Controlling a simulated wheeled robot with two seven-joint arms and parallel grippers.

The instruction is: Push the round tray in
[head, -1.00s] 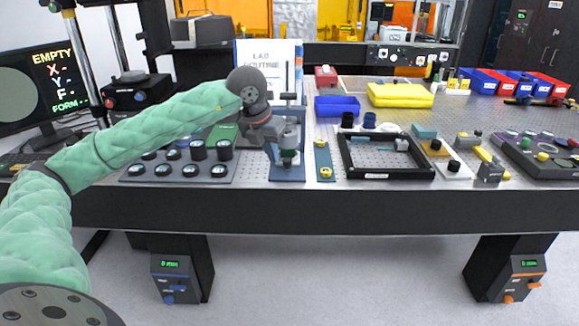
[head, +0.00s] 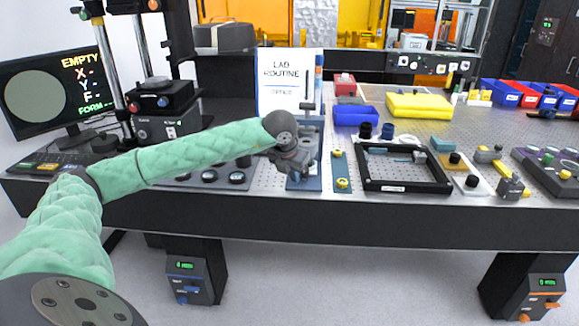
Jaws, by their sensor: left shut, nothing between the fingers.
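I cannot make out a round tray for certain in the head view. The instrument at the left has a black head box (head: 162,95) on a grey unit (head: 168,127), beside upright posts. Its monitor (head: 62,92) shows a grey disc and the word EMPTY. My left arm reaches across the bench from the left. My left gripper (head: 298,176) points down, shut and empty, in front of a blue stand (head: 310,133) and partly hides it. I cannot tell whether they touch. My right gripper is out of view.
Dark round pieces (head: 209,176) stand on a plate under my forearm. A yellow-knobbed blue strip (head: 341,170) and a black frame (head: 402,186) lie to the right of the gripper. Bare bench shows at the right middle.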

